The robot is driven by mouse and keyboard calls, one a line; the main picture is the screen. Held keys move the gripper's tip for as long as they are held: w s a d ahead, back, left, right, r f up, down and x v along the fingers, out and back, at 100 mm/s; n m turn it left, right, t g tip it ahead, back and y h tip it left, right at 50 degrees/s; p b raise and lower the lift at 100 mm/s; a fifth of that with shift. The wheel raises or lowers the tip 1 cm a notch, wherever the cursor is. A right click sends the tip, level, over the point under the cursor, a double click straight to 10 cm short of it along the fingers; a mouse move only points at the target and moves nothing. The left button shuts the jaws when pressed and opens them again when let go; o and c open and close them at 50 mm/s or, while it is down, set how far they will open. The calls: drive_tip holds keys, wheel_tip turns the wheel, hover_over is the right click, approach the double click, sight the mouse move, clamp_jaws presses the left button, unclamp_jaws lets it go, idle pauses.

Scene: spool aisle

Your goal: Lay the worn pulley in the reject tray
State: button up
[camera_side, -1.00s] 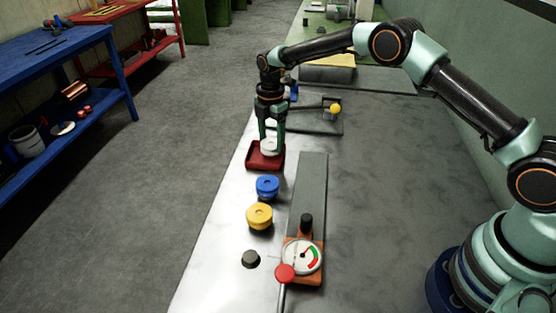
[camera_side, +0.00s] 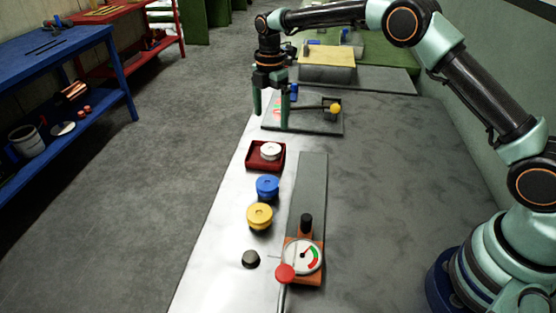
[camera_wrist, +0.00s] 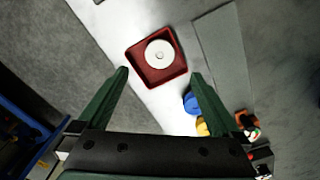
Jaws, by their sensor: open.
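A white pulley (camera_side: 271,151) lies in a small red tray (camera_side: 252,162) on the workbench. In the wrist view the white pulley (camera_wrist: 160,54) lies flat inside the red tray (camera_wrist: 152,84), towards its right side. My gripper (camera_side: 270,120) is open and empty, held above and beyond the tray. In the wrist view its fingers (camera_wrist: 162,80) are spread wide with nothing between them. A blue pulley (camera_side: 267,186) and a yellow pulley (camera_side: 260,215) stand in a row in front of the tray.
A dial gauge (camera_side: 302,256) with a red knob sits on an orange base at the near end of a grey strip (camera_side: 311,185). A dark knob (camera_side: 251,259) is near the bench's left edge. A plate with a yellow ball (camera_side: 335,108) lies behind the tray.

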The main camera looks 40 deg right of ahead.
drive_tip(key=shift+r, duration=1.95)
drive_tip(key=s+d+r+m+t, duration=0.3)
drive_tip(key=s+d+r+m, duration=0.1)
drive_tip(key=s+r+m, duration=0.75)
drive_tip(key=s+d+f+m+t, duration=0.1)
drive_tip(key=s+m, duration=0.3)
drive_tip(key=s, duration=0.4)
drive_tip(key=s+d+m+t, duration=0.1)
drive_tip(key=s+m, duration=0.3)
drive_tip(key=s, duration=0.4)
drive_tip(key=shift+d+f+m+t, duration=0.25)
drive_tip(key=shift+f+m+t, duration=0.05)
drive_tip(key=shift+f+m, duration=0.05)
